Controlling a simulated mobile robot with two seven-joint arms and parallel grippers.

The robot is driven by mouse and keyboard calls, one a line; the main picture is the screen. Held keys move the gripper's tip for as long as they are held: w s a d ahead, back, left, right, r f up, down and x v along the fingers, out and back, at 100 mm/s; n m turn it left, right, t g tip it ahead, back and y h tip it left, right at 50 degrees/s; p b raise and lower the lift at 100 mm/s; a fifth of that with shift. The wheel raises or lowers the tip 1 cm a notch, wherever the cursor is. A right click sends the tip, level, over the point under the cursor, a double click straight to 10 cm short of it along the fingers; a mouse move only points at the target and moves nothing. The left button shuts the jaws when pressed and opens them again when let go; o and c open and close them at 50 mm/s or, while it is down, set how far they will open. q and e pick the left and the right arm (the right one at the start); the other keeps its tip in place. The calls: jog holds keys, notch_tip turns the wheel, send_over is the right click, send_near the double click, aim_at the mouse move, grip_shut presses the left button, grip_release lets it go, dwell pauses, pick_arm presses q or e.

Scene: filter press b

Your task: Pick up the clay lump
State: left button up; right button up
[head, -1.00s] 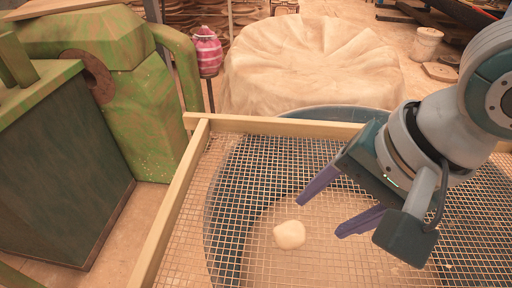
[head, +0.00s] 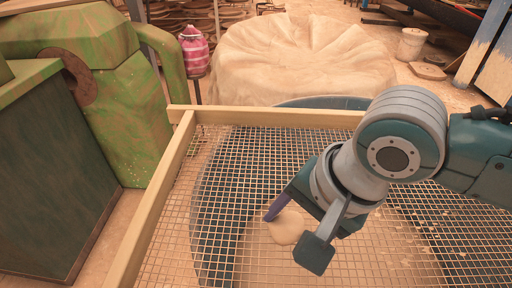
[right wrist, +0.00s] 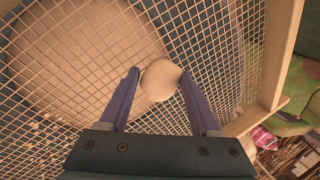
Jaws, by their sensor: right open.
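The clay lump (head: 287,228) is a pale, rounded blob resting on the wire mesh of the wooden-framed screen (head: 152,225). My right gripper (head: 283,225) is low over the mesh at the lump, and its hand hides part of the lump's right side. In the right wrist view, the lump (right wrist: 160,79) sits between the tips of the two purple fingers (right wrist: 160,92). The fingers are spread, with the left one close to the lump's edge; I cannot tell whether either touches it. My left gripper is not in view.
A blue round tub (head: 322,102) stands under the screen. A green machine (head: 120,95) is at the left, and a large cloth-covered mound (head: 290,60) is behind. A pink striped object (head: 194,52) and a white bucket (head: 411,44) stand further back. The mesh around the lump is mostly clear.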

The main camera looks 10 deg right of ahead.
grip_shut()
dwell(0.5)
jog(key=shift+r, duration=0.1)
